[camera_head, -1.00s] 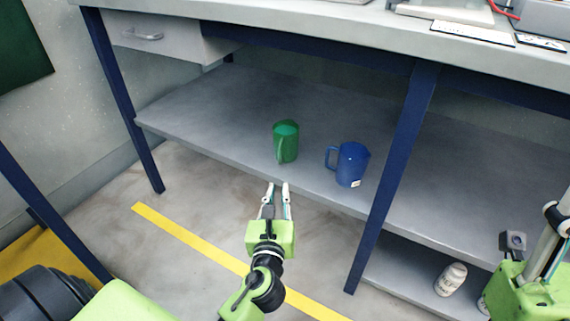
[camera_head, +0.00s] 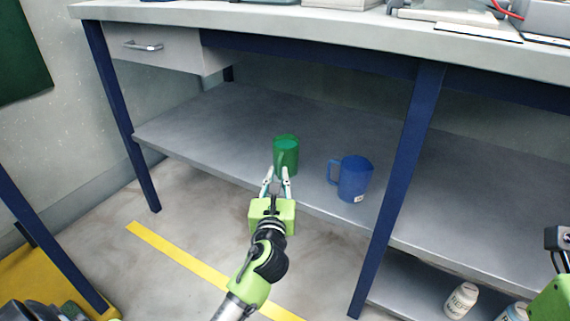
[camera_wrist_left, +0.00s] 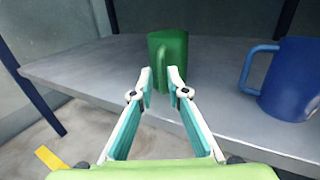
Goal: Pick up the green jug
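The green jug (camera_head: 286,152) stands upright on the grey lower shelf of the bench, near its front edge. My left gripper (camera_head: 276,172) is open just in front of it, with the fingertips at the jug's near side. In the left wrist view, the green jug (camera_wrist_left: 168,60) shows just beyond and between the two open fingers (camera_wrist_left: 160,76). I cannot tell whether a fingertip touches it. The handle seems to face the gripper.
A blue jug (camera_head: 355,180) stands on the shelf (camera_head: 230,120) just right of the green jug; it also shows in the left wrist view (camera_wrist_left: 293,80). A blue post (camera_head: 408,160) rises right of it. The shelf's left part is clear.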

